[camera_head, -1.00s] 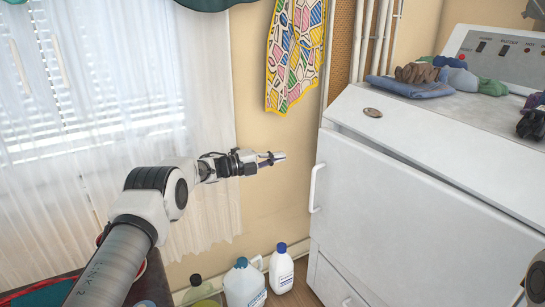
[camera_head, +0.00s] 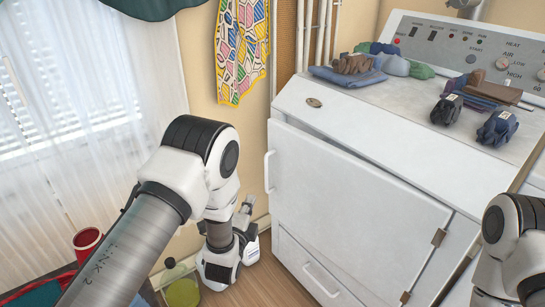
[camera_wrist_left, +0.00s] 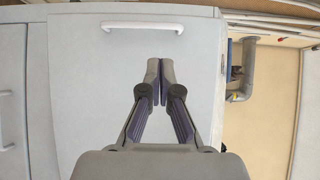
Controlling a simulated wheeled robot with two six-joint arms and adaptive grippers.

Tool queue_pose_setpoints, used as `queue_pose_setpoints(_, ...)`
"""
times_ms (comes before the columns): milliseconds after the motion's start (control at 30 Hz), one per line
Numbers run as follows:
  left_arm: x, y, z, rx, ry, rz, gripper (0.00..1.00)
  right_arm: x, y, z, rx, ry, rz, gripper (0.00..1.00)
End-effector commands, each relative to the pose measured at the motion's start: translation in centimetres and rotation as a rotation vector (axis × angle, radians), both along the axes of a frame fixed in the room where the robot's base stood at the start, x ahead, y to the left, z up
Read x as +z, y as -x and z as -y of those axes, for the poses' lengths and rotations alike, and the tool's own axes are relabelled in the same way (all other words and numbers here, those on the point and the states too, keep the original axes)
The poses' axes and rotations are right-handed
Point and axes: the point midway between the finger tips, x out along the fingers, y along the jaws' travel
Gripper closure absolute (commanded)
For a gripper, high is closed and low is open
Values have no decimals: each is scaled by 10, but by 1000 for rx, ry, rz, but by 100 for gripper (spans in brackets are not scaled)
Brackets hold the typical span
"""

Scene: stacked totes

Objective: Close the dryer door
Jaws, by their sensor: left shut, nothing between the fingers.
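The white dryer door (camera_head: 350,190) has its white handle (camera_head: 268,172) on the left edge and hinges on the right. My right gripper is out of view.
Folded clothes (camera_head: 350,75) and dark bundles (camera_head: 497,128) lie on the dryer top (camera_head: 390,115). A lower panel (camera_head: 315,270) with a handle is below the door. A green bottle (camera_head: 181,287) stands on the floor at left. A patterned cloth (camera_head: 241,50) hangs on the wall.

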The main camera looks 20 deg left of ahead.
Motion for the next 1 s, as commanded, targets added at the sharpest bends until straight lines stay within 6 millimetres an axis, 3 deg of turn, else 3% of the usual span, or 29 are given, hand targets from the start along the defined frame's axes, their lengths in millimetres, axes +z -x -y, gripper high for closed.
queue_pose_setpoints(33, 15, -4, 5, -11, -2, 14, 100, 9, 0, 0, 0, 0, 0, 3)
queue_pose_setpoints(267, 13, -25, 5, -12, 1, 19, 100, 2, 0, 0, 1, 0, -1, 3)
queue_pose_setpoints(733, 11, -124, 2, -12, 2, 19, 100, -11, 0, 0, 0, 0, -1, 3)
queue_pose_setpoints(1000, 12, -145, 2, -12, 2, 16, 100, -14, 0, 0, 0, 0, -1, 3)
